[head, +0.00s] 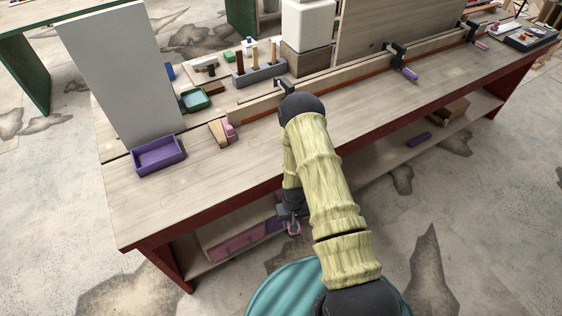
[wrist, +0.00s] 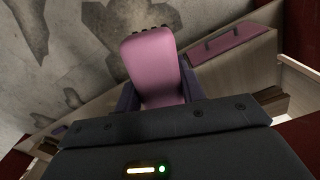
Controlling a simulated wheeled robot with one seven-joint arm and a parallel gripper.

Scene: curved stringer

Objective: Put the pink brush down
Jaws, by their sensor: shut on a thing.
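My gripper (head: 292,212) hangs low in front of the workbench, below the edge of its top and beside the lower shelf. It is shut on the pink brush (head: 294,229), whose end shows just beneath the jaws. In the wrist view the pink brush (wrist: 150,65) stands out between the two dark fingers (wrist: 160,95), with a row of dark tufts at its far end. The rest of the brush is hidden by the gripper.
The workbench top (head: 190,205) is bare at its front left. A purple tray (head: 158,155) and a pink-and-wood piece (head: 224,132) stand farther back. A pink panel (head: 236,244) with a handle, also in the wrist view (wrist: 228,42), lies on the lower shelf. A teal round top (head: 290,290) is near.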

